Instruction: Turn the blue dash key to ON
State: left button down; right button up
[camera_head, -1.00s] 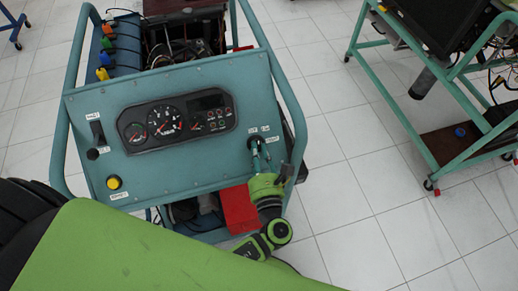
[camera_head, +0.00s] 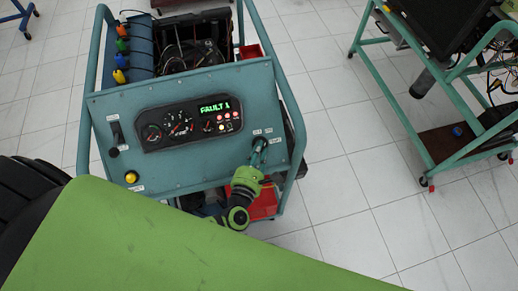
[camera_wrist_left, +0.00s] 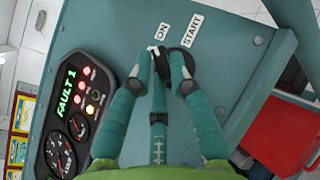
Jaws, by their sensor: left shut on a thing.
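The teal dash panel (camera_head: 200,155) fills the front of the trainer, with a key switch at its right side. My left gripper (camera_head: 259,147) reaches up to that switch and is shut on the key, which its fingertips mostly hide. In the left wrist view, my left gripper (camera_wrist_left: 161,57) has its fingertips just below the ON label (camera_wrist_left: 162,32), with the START label (camera_wrist_left: 193,30) to the right. Part of the dark round switch (camera_wrist_left: 187,62) shows beside the right fingertip. The gauge cluster (camera_head: 190,125) is lit and its display (camera_head: 215,109) reads FAULT 1. My right gripper is not in view.
A yellow button (camera_head: 131,177) and a black lever (camera_head: 114,136) sit at the panel's left. A teal tube frame (camera_head: 287,105) rises around the panel. A red bin (camera_head: 265,203) is below the gripper. Tiled floor (camera_head: 370,190) lies clear to the right.

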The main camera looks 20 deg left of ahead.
pick_arm(q)
jog(key=shift+w+a, duration=0.15)
jog(key=c, duration=1.1)
grip_release()
jog(key=shift+c, duration=0.2)
jog(key=shift+w, duration=0.15)
jog(key=s+r, duration=0.1)
jog(key=s, duration=1.1)
jog(key=shift+d+r, duration=0.2)
jog(key=shift+r, duration=0.1)
jog(key=shift+w, duration=0.1)
